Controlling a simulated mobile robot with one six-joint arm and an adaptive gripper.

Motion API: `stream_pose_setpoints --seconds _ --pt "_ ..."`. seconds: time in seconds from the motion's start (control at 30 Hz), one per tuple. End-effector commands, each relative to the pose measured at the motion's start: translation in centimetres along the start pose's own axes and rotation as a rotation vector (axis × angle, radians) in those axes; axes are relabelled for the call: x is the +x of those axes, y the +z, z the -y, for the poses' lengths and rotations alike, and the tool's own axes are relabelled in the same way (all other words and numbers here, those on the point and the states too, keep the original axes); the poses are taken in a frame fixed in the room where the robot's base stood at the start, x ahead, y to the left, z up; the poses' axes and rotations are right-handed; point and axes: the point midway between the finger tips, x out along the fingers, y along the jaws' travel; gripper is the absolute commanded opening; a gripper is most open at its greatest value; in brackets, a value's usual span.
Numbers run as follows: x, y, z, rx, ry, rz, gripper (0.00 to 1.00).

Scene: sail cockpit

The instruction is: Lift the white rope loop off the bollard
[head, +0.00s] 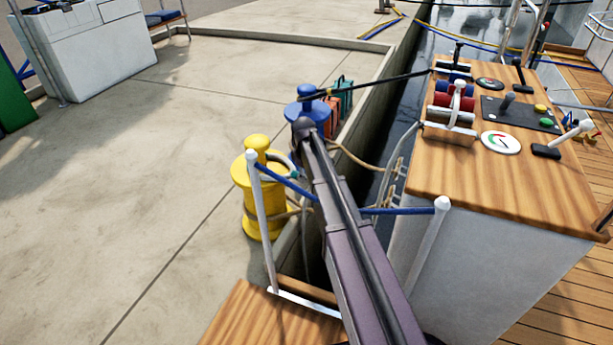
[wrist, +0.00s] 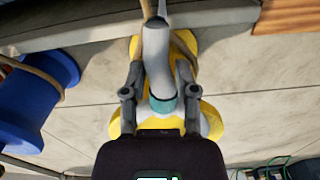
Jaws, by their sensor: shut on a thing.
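The yellow bollard (head: 256,180) stands on the quay near its edge. The white rope loop (head: 281,161), with a teal band, shows at the bollard's upper right, partly hidden by my arm. In the wrist view my gripper (wrist: 161,72) is shut on the white rope loop (wrist: 157,55), whose teal band lies between the fingers. The yellow bollard (wrist: 184,122) shows behind the rope and fingers. I cannot tell whether the loop still rings the bollard's post.
A blue bollard (head: 304,104) stands farther along the quay edge, beside red and teal cases (head: 341,97). Blue-banded white posts (head: 262,212) flank my arm. The wooden control console (head: 500,165) is at the right. The quay floor (head: 110,190) at left is clear.

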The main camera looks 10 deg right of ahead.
Motion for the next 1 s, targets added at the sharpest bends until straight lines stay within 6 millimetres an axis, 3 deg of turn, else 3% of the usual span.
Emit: stream_pose_setpoints --seconds 0.37,1.0 --pt "-1.07 0.05 0.02 0.000 0.000 0.000 0.00" --pt "-1.08 -0.20 0.01 0.000 -0.001 0.002 0.00"
